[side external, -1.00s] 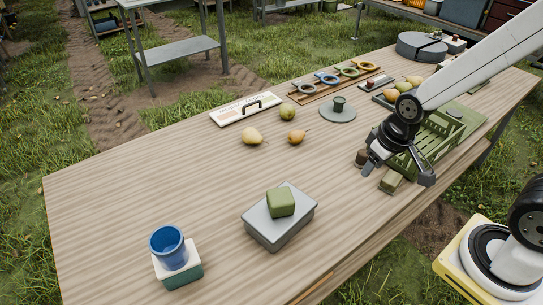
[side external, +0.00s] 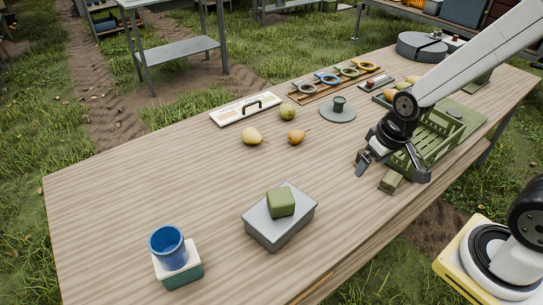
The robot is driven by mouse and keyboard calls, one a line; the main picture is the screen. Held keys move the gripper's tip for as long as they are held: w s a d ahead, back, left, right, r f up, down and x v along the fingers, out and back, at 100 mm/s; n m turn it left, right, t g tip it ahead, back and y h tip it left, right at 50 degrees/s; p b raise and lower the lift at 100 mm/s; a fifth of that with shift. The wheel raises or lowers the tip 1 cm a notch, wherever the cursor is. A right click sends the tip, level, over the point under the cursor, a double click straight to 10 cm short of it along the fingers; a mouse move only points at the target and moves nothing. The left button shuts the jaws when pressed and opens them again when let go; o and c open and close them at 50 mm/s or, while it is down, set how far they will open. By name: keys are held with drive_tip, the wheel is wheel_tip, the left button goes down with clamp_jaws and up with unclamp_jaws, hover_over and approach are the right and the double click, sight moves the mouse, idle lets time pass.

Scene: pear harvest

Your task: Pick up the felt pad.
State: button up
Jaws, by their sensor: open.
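No object is plainly recognisable as the felt pad. One small green block (side external: 281,202) with rounded edges lies on a grey lidded box (side external: 279,229) at the front middle of the table. Another small olive block (side external: 391,181) lies on the table near its right edge, just below my gripper. My gripper (side external: 392,174) is open and points down, its two fingers spread to the left and right of this olive block in the picture. I see nothing held between them. I cannot tell how high the fingertips are above the table.
A green slatted crate (side external: 438,143) stands right behind my gripper, and a small brown object (side external: 361,156) is partly hidden by the left finger. Two yellow pears (side external: 252,136) lie farther left. A blue cup (side external: 167,246) stands at front left. The table's middle is clear.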

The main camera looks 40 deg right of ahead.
drive_tip(key=w+d+f+m+g, duration=0.1)
drive_tip(key=w+d+f+m, duration=0.15)
drive_tip(key=d+m, duration=0.2)
drive_tip(key=w+d+f+m, duration=0.2)
drive_tip(key=d+f+m, duration=0.1)
drive_tip(key=d, duration=0.3)
drive_tip(key=m+g, duration=0.2)
drive_tip(key=m, duration=0.5)
hover_over(393, 177)
drive_tip(key=f, duration=0.8)
drive_tip(key=shift+d, duration=0.2)
drive_tip(key=shift+f, duration=1.35)
drive_tip(key=shift+s+a+f, duration=0.1)
drive_tip(key=shift+a+f, duration=0.1)
drive_tip(key=shift+f, duration=0.65)
drive_tip(key=shift+a+f, duration=0.15)
drive_tip(key=shift+f, duration=1.6)
drive_tip(key=shift+c, duration=0.2)
drive_tip(key=c, duration=1.1)
drive_tip(key=shift+r, duration=0.15)
drive_tip(key=shift+c, duration=0.2)
